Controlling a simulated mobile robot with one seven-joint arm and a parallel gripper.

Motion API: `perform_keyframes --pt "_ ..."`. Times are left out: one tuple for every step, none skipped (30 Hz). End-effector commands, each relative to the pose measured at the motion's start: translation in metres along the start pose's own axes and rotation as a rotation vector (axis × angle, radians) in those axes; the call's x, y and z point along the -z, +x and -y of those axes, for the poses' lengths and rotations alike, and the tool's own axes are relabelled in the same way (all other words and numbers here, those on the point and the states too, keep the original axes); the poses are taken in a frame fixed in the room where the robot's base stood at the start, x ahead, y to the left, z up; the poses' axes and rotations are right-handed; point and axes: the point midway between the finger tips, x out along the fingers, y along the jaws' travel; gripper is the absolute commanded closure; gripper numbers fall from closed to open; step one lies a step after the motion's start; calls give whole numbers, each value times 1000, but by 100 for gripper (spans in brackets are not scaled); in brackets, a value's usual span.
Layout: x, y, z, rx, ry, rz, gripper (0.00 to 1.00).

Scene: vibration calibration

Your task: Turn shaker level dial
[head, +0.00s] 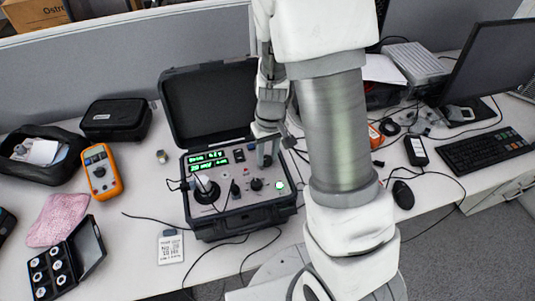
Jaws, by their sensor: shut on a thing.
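The shaker calibrator (240,215) is a black open case on the desk, its lid raised at the back. Its grey panel has a green lit display (208,160), several dark knobs and a lit green button (280,186). A round shaker head (205,188) sits at the panel's left. My gripper (265,159) points down at the panel's upper right, shut on a small dark knob there, which I take as the shaker level dial. The fingers hide most of this dial. Another black knob (257,184) shows just below the fingers.
An orange multimeter (102,171), a case of round parts (55,267) and a white card (171,249) lie left. Cables run across the desk in front. A mouse (403,194), keyboard (484,150) and monitor (487,67) are at the right, beyond my arm.

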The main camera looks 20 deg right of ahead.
Motion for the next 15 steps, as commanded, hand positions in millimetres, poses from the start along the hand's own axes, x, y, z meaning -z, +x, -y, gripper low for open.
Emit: perform_keyframes --pt "0 0 0 1 46 -3 100" --pt "0 -1 0 1 75 -4 100" --pt "0 -1 0 1 113 -6 100" --pt "0 -1 0 1 141 -8 100" --pt "0 -1 0 1 169 -9 100" --pt "0 -1 0 1 207 -12 100" --pt "0 -1 0 0 235 -13 100" --pt "0 -1 0 0 263 -15 100" --pt "0 -1 0 0 300 -17 100" --pt "0 -1 1 0 327 -18 100" --pt "0 -1 1 0 354 -19 100" --pt "0 -1 1 0 389 -21 100" --pt "0 -1 1 0 415 -22 100" --pt "0 -1 1 0 439 -23 100" --pt "0 -1 1 1 471 -25 100"
